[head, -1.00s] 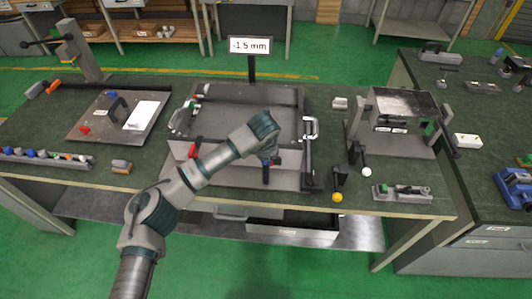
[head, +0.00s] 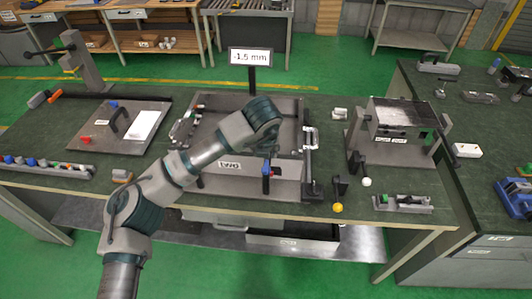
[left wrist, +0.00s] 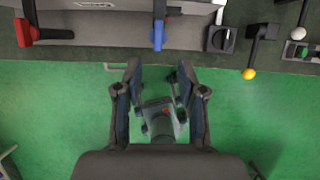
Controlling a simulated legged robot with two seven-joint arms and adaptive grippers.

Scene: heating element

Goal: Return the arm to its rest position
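My left arm comes in from the lower left in the head view, its wrist (head: 255,125) bent in front of the grey box fixture (head: 285,102). The gripper's fingers are hidden there behind the wrist. In the left wrist view my left gripper (left wrist: 160,88) is open and empty, its two fingers apart over the green floor. It hangs clear of the fixture's front edge, apart from the blue handle (left wrist: 157,35) and the red handle (left wrist: 25,35). My right gripper is not in view.
A display reading -1.5 mm (head: 250,57) stands behind the fixture. Levers with a yellow knob (head: 337,208) and a white knob (head: 366,182) stand to its right. A plate with a handle (head: 90,125) lies left.

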